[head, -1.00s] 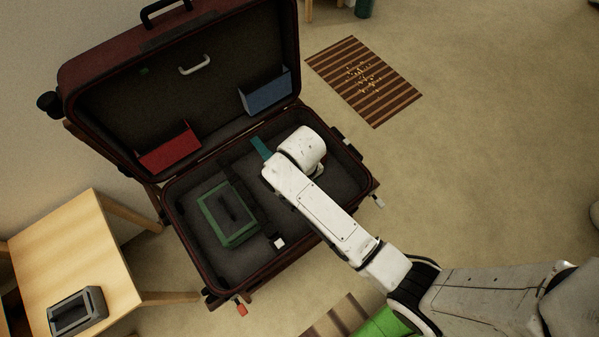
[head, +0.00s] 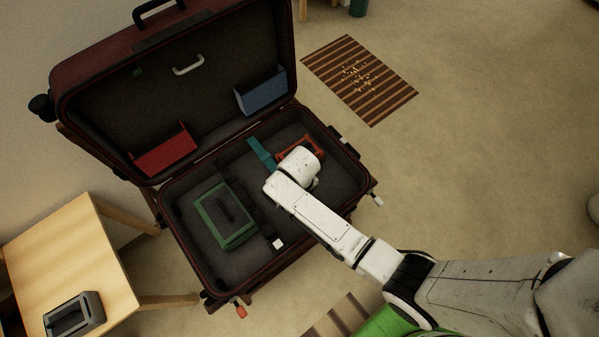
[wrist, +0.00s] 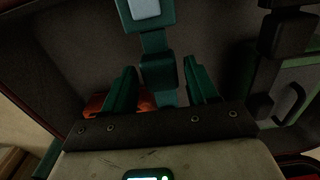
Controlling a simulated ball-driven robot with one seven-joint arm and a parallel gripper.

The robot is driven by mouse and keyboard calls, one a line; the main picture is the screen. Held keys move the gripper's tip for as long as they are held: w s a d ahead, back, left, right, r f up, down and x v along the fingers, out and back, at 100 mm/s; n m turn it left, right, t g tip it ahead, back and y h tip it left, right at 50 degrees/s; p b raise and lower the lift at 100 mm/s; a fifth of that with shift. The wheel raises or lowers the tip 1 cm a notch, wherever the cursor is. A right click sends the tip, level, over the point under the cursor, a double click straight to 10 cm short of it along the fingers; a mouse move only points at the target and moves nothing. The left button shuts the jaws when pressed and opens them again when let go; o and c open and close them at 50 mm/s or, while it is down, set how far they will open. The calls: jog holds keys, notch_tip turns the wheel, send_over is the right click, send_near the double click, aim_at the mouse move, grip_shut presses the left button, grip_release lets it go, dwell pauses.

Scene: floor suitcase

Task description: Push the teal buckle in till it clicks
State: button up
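A teal strap (head: 262,153) lies in the open suitcase's base, its near end hidden by my arm. In the wrist view a teal buckle part with a pale blue-white square (wrist: 145,9) is at the top edge, partly cut off. A teal piece (wrist: 166,78) runs down from it towards my gripper. My gripper (wrist: 162,82) is open, its two dark teal fingers on either side of this piece with narrow gaps. Whether the buckle halves are joined, I cannot tell. My gripper is hidden under the wrist in the head view.
The suitcase (head: 172,222) holds a green-framed case (head: 224,216), a dark strap with a white square (head: 278,243) and an orange-red item (head: 313,148). Red (head: 165,152) and blue (head: 260,90) pockets are on the lid. A wooden table (head: 70,250) stands left.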

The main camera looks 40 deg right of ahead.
grip_shut()
dwell(0.3)
jog(key=shift+s, duration=0.1)
jog(key=shift+s+r+p, duration=0.15)
jog(key=shift+s+p, duration=0.55)
jog(key=shift+s, duration=0.45)
jog(key=shift+s+f, duration=0.15)
jog(key=shift+f, duration=0.1)
jog(key=shift+o, duration=1)
grip_release()
jog(key=shift+r, duration=0.1)
